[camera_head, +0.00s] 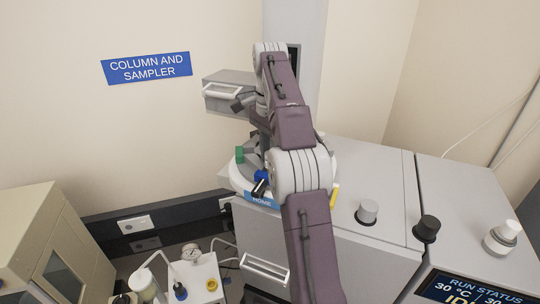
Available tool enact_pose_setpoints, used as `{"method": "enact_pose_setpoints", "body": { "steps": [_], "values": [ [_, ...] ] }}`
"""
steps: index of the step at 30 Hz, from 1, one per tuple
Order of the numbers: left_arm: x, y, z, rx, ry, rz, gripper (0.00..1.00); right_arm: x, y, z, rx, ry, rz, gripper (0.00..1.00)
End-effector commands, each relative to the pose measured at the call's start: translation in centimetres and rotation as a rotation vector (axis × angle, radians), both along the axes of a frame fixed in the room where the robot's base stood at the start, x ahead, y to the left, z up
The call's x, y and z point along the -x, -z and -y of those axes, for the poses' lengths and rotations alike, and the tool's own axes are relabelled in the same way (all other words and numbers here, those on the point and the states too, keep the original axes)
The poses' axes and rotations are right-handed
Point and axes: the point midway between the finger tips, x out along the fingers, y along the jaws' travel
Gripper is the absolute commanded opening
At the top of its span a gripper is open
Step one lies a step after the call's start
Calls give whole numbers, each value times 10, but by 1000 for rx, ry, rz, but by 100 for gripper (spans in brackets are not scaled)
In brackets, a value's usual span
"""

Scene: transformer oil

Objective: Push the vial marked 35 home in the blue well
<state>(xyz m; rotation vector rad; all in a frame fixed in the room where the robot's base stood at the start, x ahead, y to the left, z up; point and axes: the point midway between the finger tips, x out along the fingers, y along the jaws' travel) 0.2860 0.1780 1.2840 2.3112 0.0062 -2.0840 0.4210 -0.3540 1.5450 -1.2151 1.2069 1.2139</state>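A round white carousel (240,178) sits on the grey instrument, with a blue front label reading HOME (262,201). A blue well (262,175) shows at its front, with a dark, tilted cylinder (259,188) right beside or in front of it. I cannot tell if that cylinder is the vial marked 35, as no number is readable. A green piece (239,154) stands at the carousel's left and a yellow one (334,194) at its right. My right arm reaches over the carousel and covers much of it. Its fingers, near the carousel's back left, are mostly hidden. My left gripper is out of view.

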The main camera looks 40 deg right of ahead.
Motion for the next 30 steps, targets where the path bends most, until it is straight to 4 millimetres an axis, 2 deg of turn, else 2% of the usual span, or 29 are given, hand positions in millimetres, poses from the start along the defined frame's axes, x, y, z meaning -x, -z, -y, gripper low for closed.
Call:
{"method": "enact_pose_setpoints", "body": {
  "steps": [6,7,9,23,26,30],
  "values": [
    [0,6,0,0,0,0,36,0,7,0,0,0,0,0],
    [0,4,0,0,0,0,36,0,5,0,0,0,0,34],
    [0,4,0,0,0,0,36,0,5,0,0,0,0,51],
    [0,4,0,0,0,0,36,0,5,0,0,0,0,51],
    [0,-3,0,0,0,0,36,0,-3,0,0,0,1,51],
    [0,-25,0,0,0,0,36,-1,-29,0,1,0,1,51]
  ]
}}
